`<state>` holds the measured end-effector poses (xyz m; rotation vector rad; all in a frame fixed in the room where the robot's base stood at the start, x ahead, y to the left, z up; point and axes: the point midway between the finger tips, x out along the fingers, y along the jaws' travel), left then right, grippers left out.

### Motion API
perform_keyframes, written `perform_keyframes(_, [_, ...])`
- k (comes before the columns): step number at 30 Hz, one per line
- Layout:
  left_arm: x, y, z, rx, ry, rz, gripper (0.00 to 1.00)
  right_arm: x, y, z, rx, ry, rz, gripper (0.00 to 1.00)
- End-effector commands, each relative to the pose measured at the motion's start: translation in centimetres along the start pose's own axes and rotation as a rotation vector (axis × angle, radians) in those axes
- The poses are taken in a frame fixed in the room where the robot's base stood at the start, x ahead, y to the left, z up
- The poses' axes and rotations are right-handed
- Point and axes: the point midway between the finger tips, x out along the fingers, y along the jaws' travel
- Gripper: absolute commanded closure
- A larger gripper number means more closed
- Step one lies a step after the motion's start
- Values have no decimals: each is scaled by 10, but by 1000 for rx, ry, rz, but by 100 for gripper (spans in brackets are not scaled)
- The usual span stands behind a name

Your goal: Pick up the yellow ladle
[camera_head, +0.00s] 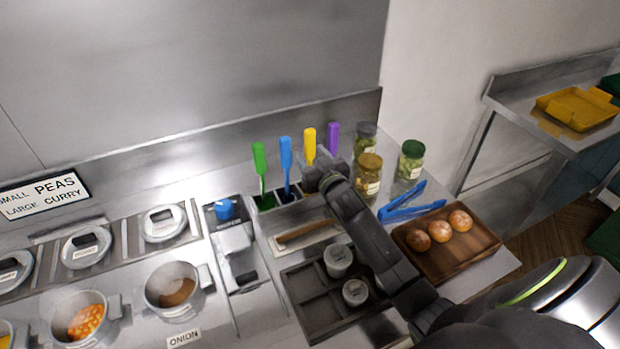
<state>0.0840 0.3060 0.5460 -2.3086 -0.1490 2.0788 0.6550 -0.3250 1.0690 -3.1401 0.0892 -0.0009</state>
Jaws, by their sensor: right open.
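The yellow ladle (309,144) stands upright in a holder at the back of the steel counter, between a blue-handled one (286,154) and a purple-handled one (333,137). Only its yellow handle shows; its lower part is hidden behind my right gripper. My right gripper (318,174) is open, right at the ladle's handle and in front of it; I cannot tell whether the handle lies between the fingers. My left gripper is not in view.
A green-handled utensil (259,160) stands at the left of the row. Glass jars (410,160), blue tongs (412,203) and a wooden tray (468,253) with buns lie to the right. Pots (172,289) and a dark tray (310,290) with two small containers are nearer.

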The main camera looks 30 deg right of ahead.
Motion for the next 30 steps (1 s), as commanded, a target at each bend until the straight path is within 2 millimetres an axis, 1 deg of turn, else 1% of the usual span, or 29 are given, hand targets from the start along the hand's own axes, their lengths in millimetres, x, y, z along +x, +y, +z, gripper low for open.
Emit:
perform_keyframes(1, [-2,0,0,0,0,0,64,5,0,-1,-1,-1,0,49])
perform_keyframes(4, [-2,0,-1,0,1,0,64,10,0,0,0,-2,0,49])
perform_keyframes(12, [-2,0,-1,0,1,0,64,11,0,1,0,-1,0,49])
perform_keyframes(14, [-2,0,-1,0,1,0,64,11,0,1,0,-1,0,56])
perform_keyframes(21, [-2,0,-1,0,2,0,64,11,0,1,0,-1,0,87])
perform_keyframes(24, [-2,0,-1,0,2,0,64,11,0,0,0,0,0,98])
perform_keyframes(30, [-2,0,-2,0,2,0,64,11,0,0,-1,0,0,98])
